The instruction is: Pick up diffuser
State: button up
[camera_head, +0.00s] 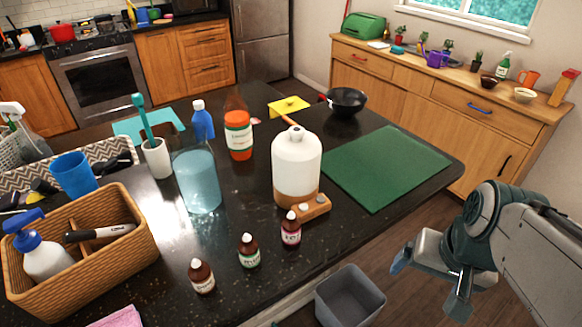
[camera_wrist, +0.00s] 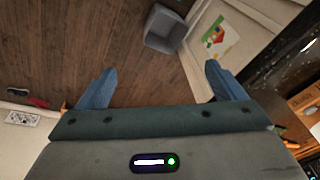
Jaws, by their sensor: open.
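The diffuser (camera_head: 297,160) has a white rounded body on a wooden base with a small front block. It stands upright on the dark counter, right of the middle, and nothing holds it. My gripper (camera_head: 428,282) is at the lower right of the head view, off the counter's edge, apart from the diffuser. Its two blue fingers are spread with nothing between them.
Small brown bottles (camera_head: 249,251) stand in front of the diffuser. A blue pitcher (camera_head: 197,182) and an orange jar (camera_head: 238,136) are to its left. A green mat (camera_head: 385,168) lies flat to its right. A grey bin (camera_head: 350,296) stands on the floor below the counter's edge.

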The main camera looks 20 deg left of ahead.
jog(key=w+a+r+m+g+y+p, duration=0.2)
jog(key=w+a+r+m+g+y, duration=0.1)
jog(key=w+a+m+y, duration=0.5)
jog(key=m+y, duration=0.5)
jog(key=m, duration=0.3)
send_near(299, 182)
jog(key=w, duration=0.1)
jog(key=w+d+f, duration=0.1)
jog(key=w+d+f+p, duration=0.1)
jog(key=shift+w+d+f, duration=0.1)
jog(key=shift+w+d, duration=0.1)
jog(key=shift+w, duration=0.15)
jog(key=shift+w+a, duration=0.1)
jog(key=shift+a, duration=0.25)
jog(key=p+x, duration=0.1)
jog(key=x, duration=0.6)
jog(key=shift+a+f, duration=0.1)
jog(key=shift+f, duration=0.05)
jog(key=shift+f+p+x, duration=0.1)
jog(key=shift+p+x, duration=0.25)
jog(key=shift+x, duration=1.1)
jog(key=shift+f+p+x, duration=0.15)
jog(key=shift+p+x, duration=0.2)
jog(key=shift+x, duration=1.15)
jog(key=shift+w, duration=0.25)
jog(key=c, duration=0.9)
jog(key=shift+r, duration=0.1)
